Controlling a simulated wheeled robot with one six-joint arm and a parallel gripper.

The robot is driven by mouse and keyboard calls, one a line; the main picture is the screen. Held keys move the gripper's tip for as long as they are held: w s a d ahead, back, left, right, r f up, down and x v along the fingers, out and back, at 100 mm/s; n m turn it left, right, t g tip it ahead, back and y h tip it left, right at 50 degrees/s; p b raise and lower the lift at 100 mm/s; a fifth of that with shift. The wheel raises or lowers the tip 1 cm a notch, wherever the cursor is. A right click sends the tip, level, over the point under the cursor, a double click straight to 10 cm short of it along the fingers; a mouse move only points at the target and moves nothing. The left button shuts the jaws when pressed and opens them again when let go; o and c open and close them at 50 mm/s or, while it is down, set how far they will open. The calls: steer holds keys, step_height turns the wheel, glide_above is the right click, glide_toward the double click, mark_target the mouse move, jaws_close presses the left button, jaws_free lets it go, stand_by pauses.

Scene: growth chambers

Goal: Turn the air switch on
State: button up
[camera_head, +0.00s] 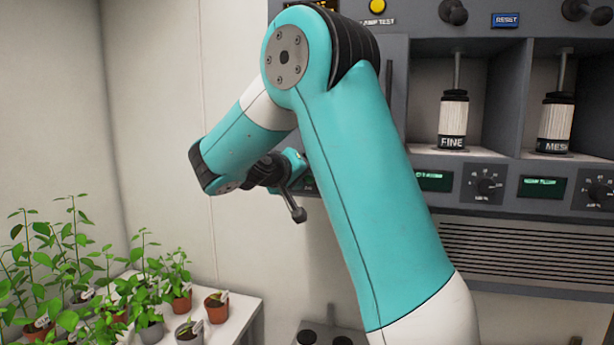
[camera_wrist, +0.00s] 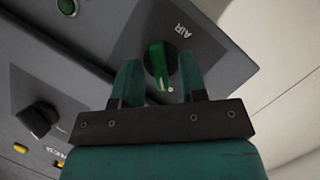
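The air switch (camera_wrist: 160,62) is a green rotary knob on a dark round base, beside the white "AIR" label on a grey panel in the wrist view. A small pale dot shows at the knob's lower end. My gripper (camera_wrist: 158,68) has its two teal fingers apart, one on each side of the knob. I cannot tell whether either finger touches it. In the head view my arm covers the panel's left part, and the air switch is hidden there.
In the wrist view, a black knob (camera_wrist: 38,118) and a green button (camera_wrist: 67,6) sit on the panels to the left. In the head view, bays hold the FINE cylinder (camera_head: 453,120) and a second cylinder (camera_head: 556,122). Potted plants stand on a white table (camera_head: 238,315) at lower left.

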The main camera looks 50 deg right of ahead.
jaws_close()
